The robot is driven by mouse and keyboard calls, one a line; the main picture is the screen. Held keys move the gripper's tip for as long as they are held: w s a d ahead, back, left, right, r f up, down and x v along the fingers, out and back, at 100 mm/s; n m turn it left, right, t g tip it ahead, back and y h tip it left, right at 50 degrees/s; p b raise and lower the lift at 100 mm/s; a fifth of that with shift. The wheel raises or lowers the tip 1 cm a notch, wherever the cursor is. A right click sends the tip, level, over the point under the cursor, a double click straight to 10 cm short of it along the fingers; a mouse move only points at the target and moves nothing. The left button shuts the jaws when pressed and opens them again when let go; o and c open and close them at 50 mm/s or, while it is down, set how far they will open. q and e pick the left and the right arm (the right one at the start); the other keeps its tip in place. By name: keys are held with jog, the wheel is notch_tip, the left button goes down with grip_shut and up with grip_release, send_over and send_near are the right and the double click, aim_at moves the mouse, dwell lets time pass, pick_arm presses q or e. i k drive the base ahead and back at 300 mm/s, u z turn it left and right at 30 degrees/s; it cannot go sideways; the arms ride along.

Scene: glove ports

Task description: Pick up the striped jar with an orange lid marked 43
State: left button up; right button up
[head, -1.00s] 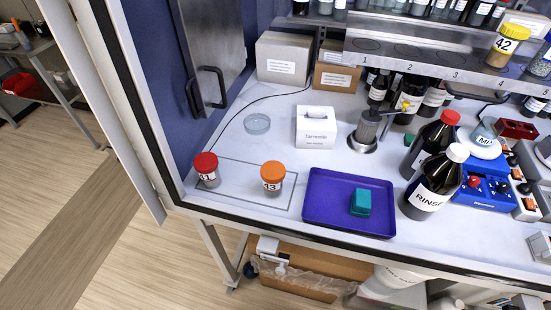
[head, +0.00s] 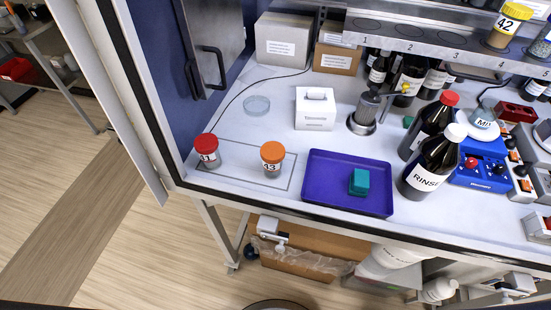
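The jar with an orange lid (head: 272,160) marked 43 stands upright on the white worktop in the head view. It is inside a thin outlined rectangle near the front edge, left of a purple tray. Whether its body is striped is too small to tell. A jar with a red lid (head: 207,151) stands to its left, its label partly readable and ending in 1.
The purple tray (head: 320,200) holds a teal block (head: 359,182). A brown RINSE bottle (head: 433,163) stands right of it. A white box (head: 315,109) and a glass dish (head: 257,105) stand behind the jars. A yellow-lidded jar 42 (head: 508,26) is on the shelf. Worktop around the orange-lidded jar is clear.

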aim_at(272, 153)
jog(key=u, duration=0.2)
jog(key=k, duration=1.25)
jog(key=z, duration=1.35)
